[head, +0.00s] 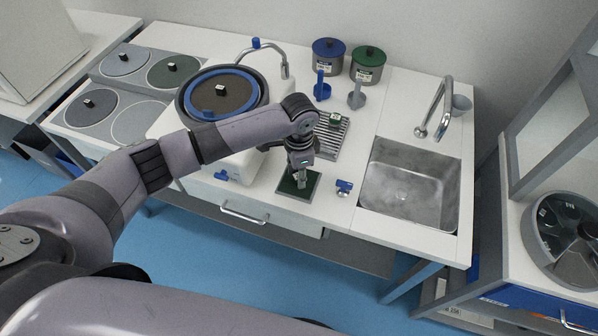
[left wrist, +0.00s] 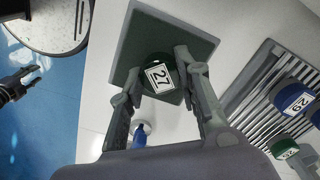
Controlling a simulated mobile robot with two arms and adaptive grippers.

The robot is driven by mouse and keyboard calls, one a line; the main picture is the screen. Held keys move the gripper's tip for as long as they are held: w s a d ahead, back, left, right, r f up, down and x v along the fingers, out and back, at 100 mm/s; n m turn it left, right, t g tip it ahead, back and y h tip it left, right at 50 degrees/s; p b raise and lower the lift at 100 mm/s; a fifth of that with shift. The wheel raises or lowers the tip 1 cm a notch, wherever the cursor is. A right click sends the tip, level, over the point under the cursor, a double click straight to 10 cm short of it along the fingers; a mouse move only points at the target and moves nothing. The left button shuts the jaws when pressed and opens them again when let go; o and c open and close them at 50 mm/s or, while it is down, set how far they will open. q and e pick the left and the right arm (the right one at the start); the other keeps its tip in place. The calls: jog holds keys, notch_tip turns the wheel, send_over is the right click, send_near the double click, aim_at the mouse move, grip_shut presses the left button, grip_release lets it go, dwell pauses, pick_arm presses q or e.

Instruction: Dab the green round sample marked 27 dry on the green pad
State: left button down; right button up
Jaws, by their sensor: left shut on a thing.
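My left gripper (head: 301,183) reaches down over the green pad (head: 285,187), a dark square with a pale border on the bench. In the left wrist view, my left gripper (left wrist: 161,78) is shut on the green round sample marked 27 (left wrist: 160,76), its white label facing the camera. The sample lies over the green pad (left wrist: 145,32); I cannot tell whether it touches. In the head view the fingers mostly hide the sample. My right gripper (left wrist: 30,78) shows at the left edge of the left wrist view, open and empty above the floor.
Behind the pad is a slatted rack (head: 330,148), with a blue sample marked 29 (left wrist: 293,98) and a green sample (left wrist: 285,149). A polishing wheel (head: 222,93) is at left.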

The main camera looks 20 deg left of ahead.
pick_arm(q)
jog(key=shift+f, duration=0.1)
jog(key=shift+s+f+p, duration=0.1)
jog(key=shift+f+p, duration=0.05)
jog(key=shift+p, duration=0.65)
dwell(0.8)
jog(key=shift+p, duration=0.5)
dwell(0.4)
notch_tip(320, 180, up, 8)
jog(key=p, duration=0.8)
jog(key=shift+f, duration=0.25)
jog(key=shift+f, duration=0.15)
